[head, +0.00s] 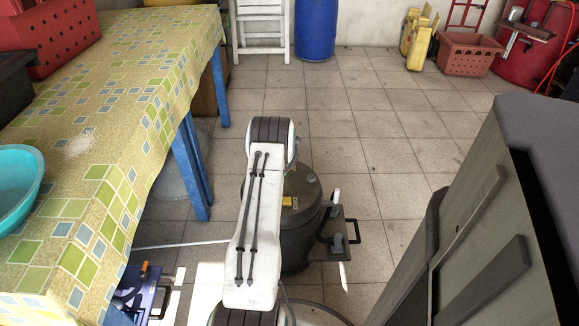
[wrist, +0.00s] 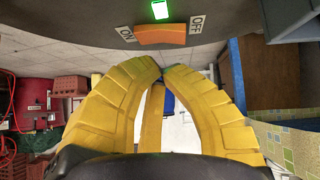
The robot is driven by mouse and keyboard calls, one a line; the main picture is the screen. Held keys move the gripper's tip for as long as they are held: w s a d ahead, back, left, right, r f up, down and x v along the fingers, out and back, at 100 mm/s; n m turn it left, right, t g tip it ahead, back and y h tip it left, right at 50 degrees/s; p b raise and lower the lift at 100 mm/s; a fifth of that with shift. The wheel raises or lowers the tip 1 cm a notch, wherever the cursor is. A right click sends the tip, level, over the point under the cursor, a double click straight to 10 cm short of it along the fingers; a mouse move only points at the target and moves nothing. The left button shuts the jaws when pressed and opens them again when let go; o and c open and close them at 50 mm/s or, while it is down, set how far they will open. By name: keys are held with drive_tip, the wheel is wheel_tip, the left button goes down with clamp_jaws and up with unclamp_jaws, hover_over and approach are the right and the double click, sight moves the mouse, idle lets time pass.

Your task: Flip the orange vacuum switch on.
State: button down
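The orange vacuum switch (wrist: 162,34) shows at the top of the wrist view, on the dark vacuum body. A white ON label (wrist: 126,33) is at its left and an OFF label (wrist: 196,25) at its right. A small green light (wrist: 160,9) glows above it. My gripper (wrist: 162,65) has yellow fingers bent together, their tips nearly meeting just below the switch, with nothing seen between them. I cannot tell whether they touch the switch. In the head view the dark vacuum (head: 303,222) stands on the floor, partly hidden by my arm; its switch and my gripper are hidden there.
A table with a patterned cloth (head: 150,60) runs along the left, bearing a red crate and a turquoise bowl (head: 18,185). A blue barrel (head: 315,28) and an orange crate (head: 468,52) stand at the back. Tiled floor (head: 380,120) beyond the vacuum is clear.

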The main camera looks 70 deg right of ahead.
drive_tip(key=shift+w+r+p, duration=0.15)
drive_tip(key=shift+r+p, duration=0.45)
drive_tip(key=shift+r, duration=0.8)
drive_tip(key=shift+w+a+r+b, duration=0.1)
drive_tip(key=shift+r+b, duration=0.55)
drive_tip(key=shift+r, duration=0.4)
